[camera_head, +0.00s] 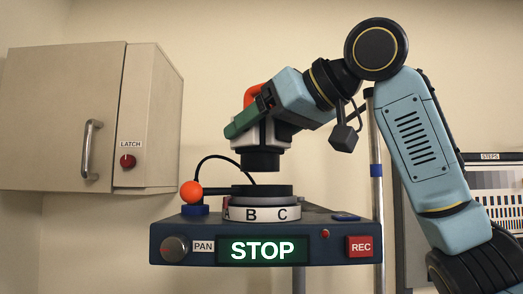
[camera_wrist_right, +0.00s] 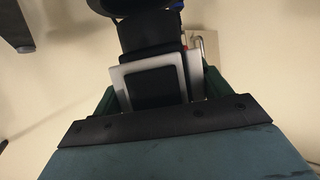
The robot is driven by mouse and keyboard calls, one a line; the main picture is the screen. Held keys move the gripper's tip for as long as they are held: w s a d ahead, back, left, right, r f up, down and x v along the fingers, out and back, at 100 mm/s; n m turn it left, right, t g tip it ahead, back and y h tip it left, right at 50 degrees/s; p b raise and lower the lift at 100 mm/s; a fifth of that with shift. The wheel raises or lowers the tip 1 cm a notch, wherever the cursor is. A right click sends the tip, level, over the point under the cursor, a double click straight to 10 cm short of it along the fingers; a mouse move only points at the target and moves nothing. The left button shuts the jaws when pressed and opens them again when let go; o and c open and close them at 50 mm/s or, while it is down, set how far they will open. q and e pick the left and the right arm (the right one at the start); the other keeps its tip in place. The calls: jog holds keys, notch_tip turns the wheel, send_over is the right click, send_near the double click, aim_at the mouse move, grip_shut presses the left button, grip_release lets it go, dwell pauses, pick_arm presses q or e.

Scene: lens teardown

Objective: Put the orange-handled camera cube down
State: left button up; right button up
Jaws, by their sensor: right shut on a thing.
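The camera cube (camera_head: 275,132) is pale with a black lens barrel pointing down, and part of its orange handle (camera_head: 250,95) shows above my gripper. My right gripper (camera_head: 246,117), with green fingers, is shut on it and holds it up. In the right wrist view the cube shows as a light grey frame with a black square (camera_wrist_right: 158,88) between the green fingers. Below the lens is a round black mount (camera_head: 262,190) on a white ring (camera_head: 250,213) lettered A, B, C. A small gap shows between lens and mount. My left gripper is out of view.
The dark blue console (camera_head: 200,230) carries a STOP display (camera_head: 262,250), a PAN knob (camera_head: 174,248) and a REC button (camera_head: 360,246). An orange ball (camera_head: 191,191) with a black cable stands on its left. A wall cabinet (camera_head: 60,115) is at left, a pole (camera_head: 376,185) at right.

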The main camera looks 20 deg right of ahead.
aim_at(262, 153)
notch_tip(262, 153, down, 2)
jog(key=shift+f, duration=0.1)
jog(key=shift+w+d+f, duration=0.1)
jog(key=shift+d+f, duration=0.05)
jog(key=shift+f, duration=0.2)
jog(key=shift+f, duration=0.3)
jog(key=o, duration=1.4)
jog(key=shift+r, duration=0.1)
